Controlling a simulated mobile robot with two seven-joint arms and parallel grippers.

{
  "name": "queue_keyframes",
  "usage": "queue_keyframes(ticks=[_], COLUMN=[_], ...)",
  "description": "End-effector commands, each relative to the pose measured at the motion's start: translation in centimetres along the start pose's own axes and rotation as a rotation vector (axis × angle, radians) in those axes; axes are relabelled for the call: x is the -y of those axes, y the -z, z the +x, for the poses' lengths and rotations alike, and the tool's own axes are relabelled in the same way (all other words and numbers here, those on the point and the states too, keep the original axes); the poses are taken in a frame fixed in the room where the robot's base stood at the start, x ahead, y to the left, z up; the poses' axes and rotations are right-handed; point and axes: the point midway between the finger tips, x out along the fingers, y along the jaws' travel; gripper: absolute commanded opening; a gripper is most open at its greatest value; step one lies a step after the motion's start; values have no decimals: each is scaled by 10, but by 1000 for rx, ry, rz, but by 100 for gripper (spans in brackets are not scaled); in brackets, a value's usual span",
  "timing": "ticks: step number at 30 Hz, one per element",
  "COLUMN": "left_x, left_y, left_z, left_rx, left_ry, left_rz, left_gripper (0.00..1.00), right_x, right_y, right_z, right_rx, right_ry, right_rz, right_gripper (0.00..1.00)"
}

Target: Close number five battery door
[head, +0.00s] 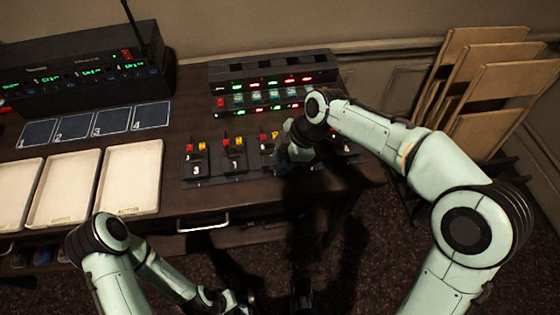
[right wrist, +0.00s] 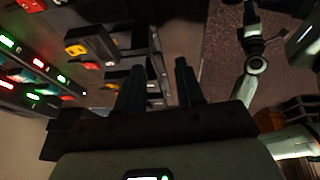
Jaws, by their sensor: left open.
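A row of dark battery bays (head: 232,160) with red and yellow parts runs along the desk's front edge. The bays at the right end are partly hidden by my right gripper (head: 297,152), and I cannot read which is number five. In the right wrist view the right gripper (right wrist: 160,90) has its two dark fingers apart, with nothing seen held between them. Grey bay parts (right wrist: 152,86) lie beside and behind the left finger; contact cannot be told. My left gripper (head: 272,298) is open and low, in front of the desk at the bottom edge of the head view.
A rack with red and green lights (head: 272,90) stands behind the bays. Cream trays (head: 130,178), numbered blue pads (head: 150,115) and a black radio unit (head: 75,70) are on the left. Folding wooden panels (head: 480,75) lean at the right. Floor is free before the desk.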

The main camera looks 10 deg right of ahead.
Motion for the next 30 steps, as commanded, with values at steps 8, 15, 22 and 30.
queue_keyframes(ticks=[8,15,22,30], left_x=[0,0,0,0], left_y=[1,1,1,0], left_z=[1,1,1,0], left_rx=[-3,-2,-2,0], left_ry=[-1,-1,-1,-1], left_rz=[1,1,1,1], left_gripper=[43,43,43,43], right_x=[0,0,0,0], right_y=[0,0,0,0], right_z=[14,14,14,13], right_rx=[0,0,0,0], right_ry=[0,0,0,4], right_rz=[0,0,0,2], right_gripper=[37,21,0,0])
